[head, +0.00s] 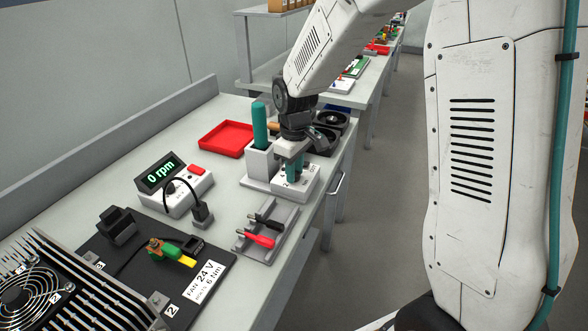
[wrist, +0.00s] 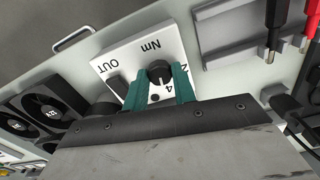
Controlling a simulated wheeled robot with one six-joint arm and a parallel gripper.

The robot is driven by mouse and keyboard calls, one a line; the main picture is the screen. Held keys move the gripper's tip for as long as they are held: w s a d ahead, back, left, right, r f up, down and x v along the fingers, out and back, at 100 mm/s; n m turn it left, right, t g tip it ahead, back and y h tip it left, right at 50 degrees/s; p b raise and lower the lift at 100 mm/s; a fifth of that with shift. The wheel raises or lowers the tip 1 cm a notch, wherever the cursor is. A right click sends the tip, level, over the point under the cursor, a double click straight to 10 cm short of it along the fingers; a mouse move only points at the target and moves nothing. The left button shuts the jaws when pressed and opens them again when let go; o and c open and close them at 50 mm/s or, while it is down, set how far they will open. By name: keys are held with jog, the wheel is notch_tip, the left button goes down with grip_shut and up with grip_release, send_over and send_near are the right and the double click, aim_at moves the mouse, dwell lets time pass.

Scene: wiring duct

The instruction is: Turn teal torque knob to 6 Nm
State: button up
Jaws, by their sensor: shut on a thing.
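The torque knob (wrist: 159,72) looks dark in the wrist view and sits on a white box (wrist: 125,62) marked "Nm" and "OUT". The figures 2 and 4 show on the box beside the knob. My gripper (wrist: 160,80) has its two teal fingers on either side of the knob, shut on it. In the head view my gripper (head: 293,172) points down onto the white box (head: 308,182), and the knob is hidden there. The knob's pointer and the 6 mark cannot be made out.
A teal-handled tool (head: 260,122) stands in a holder (head: 260,163) close left of my gripper. A red tray (head: 222,139), a 0 rpm display unit (head: 176,187), a rack with red and black probes (head: 266,232) and black fans (head: 331,122) surround it.

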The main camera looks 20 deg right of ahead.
jog(key=m, duration=1.1)
jog(key=shift+m, duration=0.4)
dwell(0.4)
jog(key=o, duration=1)
notch_tip(320, 180, up, 8)
jog(key=shift+f, duration=0.1)
